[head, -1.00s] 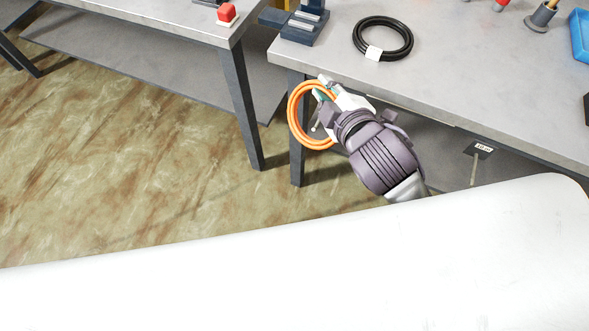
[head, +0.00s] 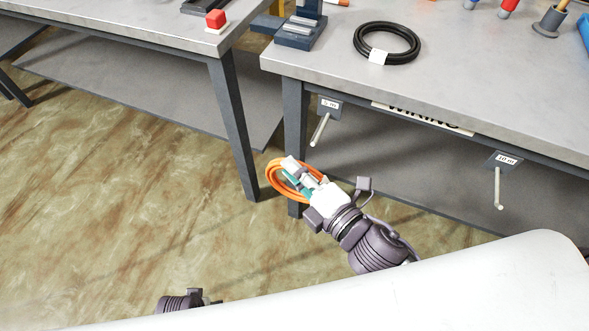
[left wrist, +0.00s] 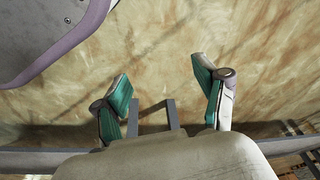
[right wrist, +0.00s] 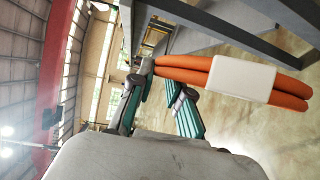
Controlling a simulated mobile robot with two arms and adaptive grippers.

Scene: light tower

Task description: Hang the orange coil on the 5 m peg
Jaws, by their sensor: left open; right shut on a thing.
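The orange coil (head: 273,178) is in my right gripper (head: 298,180), below the front edge of the right bench. In the right wrist view the coil (right wrist: 180,68) lies at the fingers (right wrist: 160,98), and a white label (right wrist: 243,80) wraps it. The 5 m peg (head: 320,129) juts from under the bench front at its left corner, its small sign partly readable. The coil is below and left of this peg, apart from it. My left gripper (left wrist: 165,95) is open and empty over the floor in the left wrist view.
A second peg (head: 498,188), marked 10 m, juts from the bench front further right. A black coil (head: 386,43) lies on the bench top (head: 440,85). A bench leg (head: 295,120) stands behind the coil.

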